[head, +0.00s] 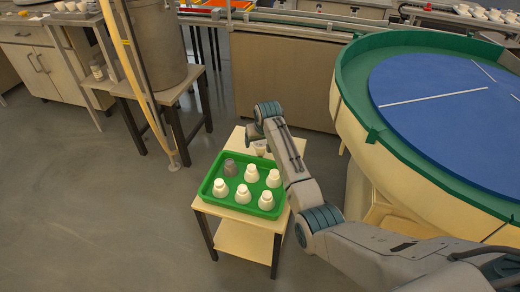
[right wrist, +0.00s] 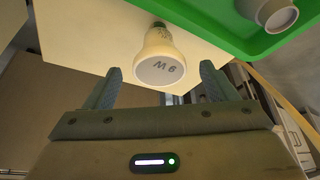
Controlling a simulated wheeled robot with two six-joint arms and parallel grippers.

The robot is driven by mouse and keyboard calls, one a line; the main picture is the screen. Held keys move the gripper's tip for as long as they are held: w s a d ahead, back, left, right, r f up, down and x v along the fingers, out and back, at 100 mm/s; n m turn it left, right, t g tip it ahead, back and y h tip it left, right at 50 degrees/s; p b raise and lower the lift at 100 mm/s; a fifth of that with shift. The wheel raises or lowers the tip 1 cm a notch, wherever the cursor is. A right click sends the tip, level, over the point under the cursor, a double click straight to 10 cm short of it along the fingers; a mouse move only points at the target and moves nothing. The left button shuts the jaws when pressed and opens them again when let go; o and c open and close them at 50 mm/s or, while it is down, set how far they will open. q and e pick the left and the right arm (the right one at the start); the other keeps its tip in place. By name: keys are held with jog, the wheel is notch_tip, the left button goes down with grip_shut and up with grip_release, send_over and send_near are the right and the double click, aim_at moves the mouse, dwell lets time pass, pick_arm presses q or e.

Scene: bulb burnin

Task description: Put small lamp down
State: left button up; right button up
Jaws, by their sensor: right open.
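A small white lamp (right wrist: 160,58) marked "M 6" is in the right wrist view, its face toward the camera and its dark cap at the far end. It is at the pale table top (right wrist: 85,30), just outside the green tray. In the head view the lamp (head: 260,149) shows below my right gripper (head: 259,138), at the tray's back edge. My right gripper (right wrist: 161,76) is open, with its fingers apart on either side of the lamp and a gap to each. My left gripper is not in view.
The green tray (head: 207,190) on the small table (head: 240,237) holds several white lamps and one grey one (head: 230,168). A large round blue-topped table with a green rim (head: 345,85) stands at the right. Open floor lies at the left.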

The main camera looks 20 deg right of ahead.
jog(key=x, duration=0.2)
jog(key=shift+w+f, duration=0.15)
jog(key=shift+f, duration=0.15)
jog(key=c, duration=1.2)
